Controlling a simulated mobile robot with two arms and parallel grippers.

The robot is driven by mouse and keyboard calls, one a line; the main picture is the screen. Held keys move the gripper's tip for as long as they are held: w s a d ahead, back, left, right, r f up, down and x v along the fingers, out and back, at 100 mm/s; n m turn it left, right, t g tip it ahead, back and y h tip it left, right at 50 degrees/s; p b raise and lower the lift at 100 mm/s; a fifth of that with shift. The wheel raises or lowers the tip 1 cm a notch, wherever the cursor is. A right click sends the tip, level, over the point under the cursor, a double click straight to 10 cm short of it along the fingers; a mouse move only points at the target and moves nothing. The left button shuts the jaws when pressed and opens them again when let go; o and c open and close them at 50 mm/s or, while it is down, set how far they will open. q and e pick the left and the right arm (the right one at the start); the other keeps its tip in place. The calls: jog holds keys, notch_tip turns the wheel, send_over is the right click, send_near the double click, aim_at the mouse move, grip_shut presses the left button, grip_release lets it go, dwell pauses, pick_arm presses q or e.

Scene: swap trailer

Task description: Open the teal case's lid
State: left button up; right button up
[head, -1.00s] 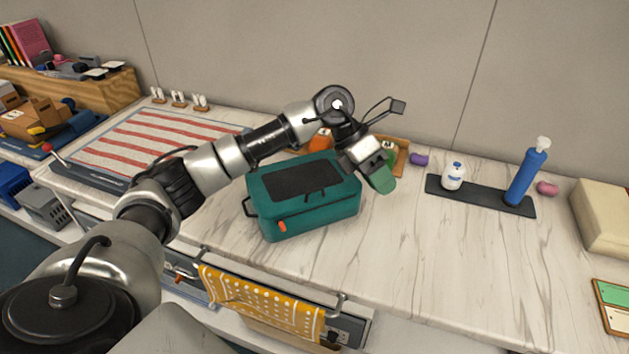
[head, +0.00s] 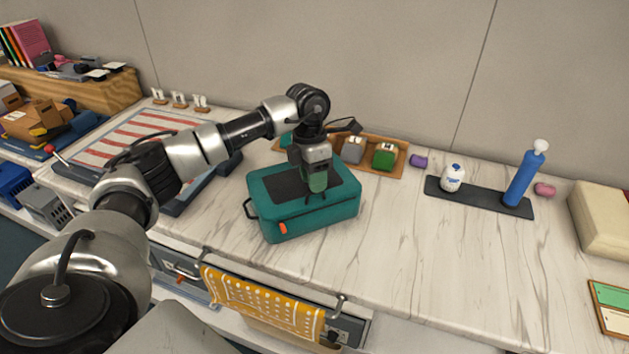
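The teal case (head: 330,212) stands on the marble counter with its lid shut. The lid has a dark panel on top, and an orange tab (head: 283,229) shows on the front side. A dark handle (head: 250,208) is on its left side. My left gripper (head: 317,190) points down over the middle of the lid, in front of the dark panel. Its fingers look close together, but I cannot tell their opening or whether they touch the lid. My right gripper is out of view.
Behind the case is a wooden tray (head: 398,169) with grey and green blocks. A dark mat (head: 480,199) with a white bottle (head: 452,178) and a blue bottle (head: 525,175) stands to the right. A yellow towel (head: 262,303) hangs at the counter front. Counter right of the case is clear.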

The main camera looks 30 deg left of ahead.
pick_arm(q)
jog(key=shift+s+d+f, duration=0.1)
jog(key=shift+d+f, duration=0.1)
jog(key=shift+f, duration=0.65)
jog(key=shift+c, duration=0.5)
grip_shut()
